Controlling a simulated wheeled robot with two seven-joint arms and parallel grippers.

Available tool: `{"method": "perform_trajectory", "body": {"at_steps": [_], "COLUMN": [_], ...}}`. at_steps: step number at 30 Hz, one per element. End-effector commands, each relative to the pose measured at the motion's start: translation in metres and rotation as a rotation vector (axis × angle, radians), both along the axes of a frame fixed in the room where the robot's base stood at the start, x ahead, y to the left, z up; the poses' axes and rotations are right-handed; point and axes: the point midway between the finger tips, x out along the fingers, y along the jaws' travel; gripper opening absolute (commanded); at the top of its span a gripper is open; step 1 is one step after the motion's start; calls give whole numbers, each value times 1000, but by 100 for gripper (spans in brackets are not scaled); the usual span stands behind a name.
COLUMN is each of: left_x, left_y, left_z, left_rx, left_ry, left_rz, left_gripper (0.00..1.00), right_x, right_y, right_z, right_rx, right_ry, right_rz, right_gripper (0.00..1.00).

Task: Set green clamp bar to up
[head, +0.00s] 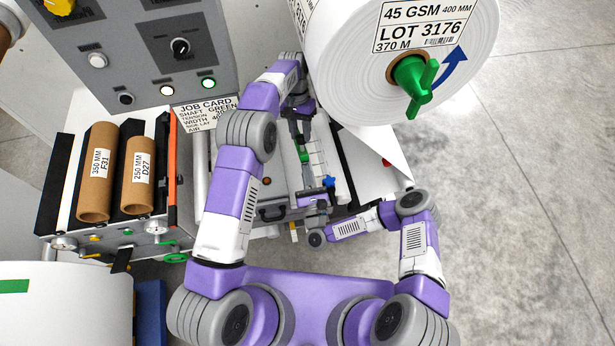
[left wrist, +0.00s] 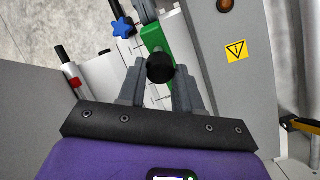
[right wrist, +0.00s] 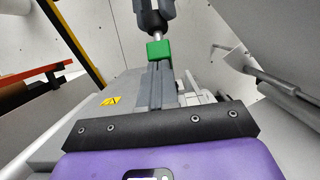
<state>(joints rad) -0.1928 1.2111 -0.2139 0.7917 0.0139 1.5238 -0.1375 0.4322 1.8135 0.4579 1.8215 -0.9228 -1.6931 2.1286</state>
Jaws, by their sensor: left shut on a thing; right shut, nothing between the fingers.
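The green clamp bar (head: 304,156) is on the machine near the middle of the head view. In the left wrist view the green bar (left wrist: 155,38) has a round black knob (left wrist: 160,68) at its near end. My left gripper (head: 301,138) is shut on this knob, with one finger on each side. My right gripper (head: 308,184) is lower in the head view. In the right wrist view its fingers (right wrist: 161,68) are together and empty, just below the green block (right wrist: 159,49) of the bar; I cannot tell whether they touch it.
A blue star knob (head: 328,182) is beside the bar. A large white roll (head: 340,60) with a green handle (head: 415,85) hangs at upper right. A job card (head: 207,114) and grey control panel (head: 160,50) are to the left. A cart holds cardboard cores (head: 97,190).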

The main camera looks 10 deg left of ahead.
Motion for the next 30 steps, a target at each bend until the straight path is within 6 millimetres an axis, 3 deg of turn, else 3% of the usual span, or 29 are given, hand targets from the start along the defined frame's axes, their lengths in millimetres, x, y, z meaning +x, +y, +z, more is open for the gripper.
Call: {"method": "perform_trajectory", "body": {"at_steps": [8,15,23,24,28,30], "left_x": [2,0,-3,-3,-2,-1], "left_y": [4,3,2,2,1,1], "left_z": [-1,-3,-5,-5,-4,-3], "left_rx": [8,9,7,7,5,3], "left_ry": [-8,-2,12,12,8,6], "left_rz": [3,1,-1,-1,-1,-1], "left_gripper": [0,0,0,40,59,59], "right_x": [1,12,13,13,13,12], "right_y": [0,2,3,3,3,3], "right_z": [1,27,30,30,29,28], "right_rx": [-1,-13,-16,-17,-18,-19], "right_ry": [3,47,41,41,47,50], "right_rz": [-1,-2,-3,-3,-3,-2], "right_gripper": [0,0,0,0,0,0]}}
